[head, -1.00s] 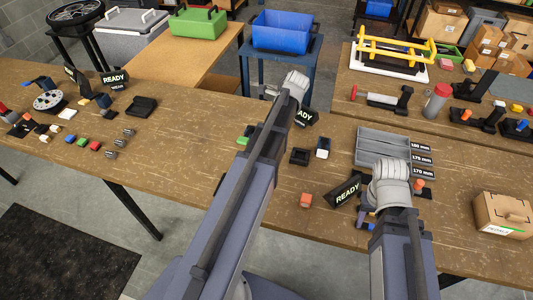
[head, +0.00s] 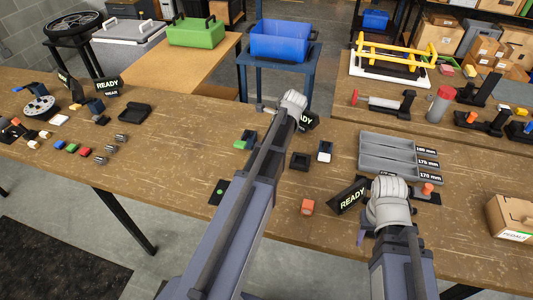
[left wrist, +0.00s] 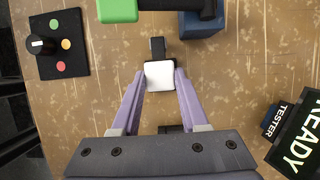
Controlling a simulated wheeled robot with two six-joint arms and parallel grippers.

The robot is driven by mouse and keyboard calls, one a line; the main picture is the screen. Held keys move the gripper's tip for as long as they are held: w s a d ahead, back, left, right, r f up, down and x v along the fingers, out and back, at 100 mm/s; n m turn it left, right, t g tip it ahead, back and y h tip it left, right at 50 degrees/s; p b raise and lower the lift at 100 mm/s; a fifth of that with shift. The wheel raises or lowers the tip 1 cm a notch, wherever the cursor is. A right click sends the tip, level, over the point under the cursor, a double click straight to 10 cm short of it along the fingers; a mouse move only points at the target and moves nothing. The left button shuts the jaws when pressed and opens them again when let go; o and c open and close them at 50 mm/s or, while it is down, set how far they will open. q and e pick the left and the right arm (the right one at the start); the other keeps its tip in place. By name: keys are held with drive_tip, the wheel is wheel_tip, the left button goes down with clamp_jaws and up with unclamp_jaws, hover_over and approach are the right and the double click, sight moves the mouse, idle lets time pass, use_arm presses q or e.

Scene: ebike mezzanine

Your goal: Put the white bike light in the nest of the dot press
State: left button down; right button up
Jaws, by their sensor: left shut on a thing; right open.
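The white bike light (left wrist: 159,75) sits between the purple fingers of my left gripper (left wrist: 160,80), which is shut on it; a black part shows just beyond its white face. In the head view my left arm hides that gripper and the light. A black plate with green, yellow and red dots and a black knob (left wrist: 62,45) lies to the left in the left wrist view; it may be the dot press, but I cannot tell, and I cannot make out a nest. Its edge shows in the head view (head: 218,192). My right gripper (head: 362,232) is open and empty at the front of the bench.
A green block on a black bar (left wrist: 118,10) and a blue block (left wrist: 202,22) lie ahead of the light. A READY tester sign (left wrist: 300,140) stands to the right.

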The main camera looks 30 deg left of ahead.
use_arm(q)
drive_tip(key=shift+f+b, duration=0.85)
drive_tip(key=shift+f, duration=0.45)
use_arm(e)
drive_tip(key=shift+f, duration=1.3)
use_arm(q)
drive_tip(key=shift+f, duration=0.15)
use_arm(e)
drive_tip(key=shift+f, duration=0.2)
use_arm(q)
drive_tip(key=shift+c, duration=2.1)
unclamp_jaws()
drive_tip(key=shift+r, duration=0.2)
use_arm(e)
drive_tip(key=shift+r, duration=0.2)
use_arm(q)
drive_tip(key=shift+w+d+r+p, duration=0.1)
drive_tip(key=shift+d+r+p, duration=0.05)
drive_tip(key=shift+r+p, duration=0.4)
use_arm(e)
drive_tip(key=shift+r, duration=0.55)
use_arm(q)
drive_tip(key=s+p+v, duration=0.1)
drive_tip(key=p+v, duration=0.9)
drive_tip(key=shift+w+d+r, duration=0.25)
drive_tip(key=shift+w+r, duration=0.15)
drive_tip(key=shift+w, duration=0.1)
use_arm(e)
wheel_tip(320, 180, up, 10)
